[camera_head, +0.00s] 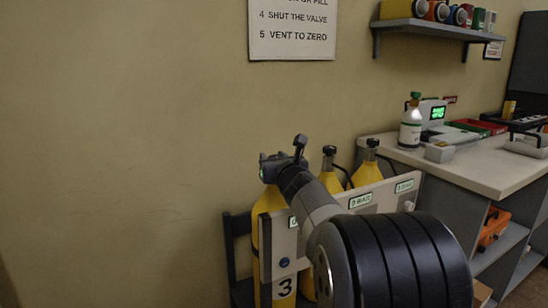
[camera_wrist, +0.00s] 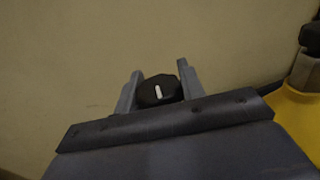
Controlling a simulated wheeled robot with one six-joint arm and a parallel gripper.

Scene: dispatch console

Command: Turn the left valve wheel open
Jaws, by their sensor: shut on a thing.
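The left valve wheel (camera_wrist: 159,91) is a dark knob with a white mark on its top, seen in the wrist view between the two grey fingers. My gripper (camera_wrist: 160,74) is shut on it, one finger on each side. In the head view my gripper (camera_head: 270,168) is at the top of the left yellow cylinder (camera_head: 265,225), which stands in the rack at the left. There my own gripper and wrist hide the wheel. The white mark points nearly straight up in the wrist view, tilted slightly left.
Two more yellow cylinders with dark valve tops, a middle one (camera_head: 329,177) and a right one (camera_head: 368,170), stand behind a pale labelled panel (camera_head: 385,194). A counter (camera_head: 480,168) with a white bottle (camera_head: 411,128) is at the right. The wall at left is bare.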

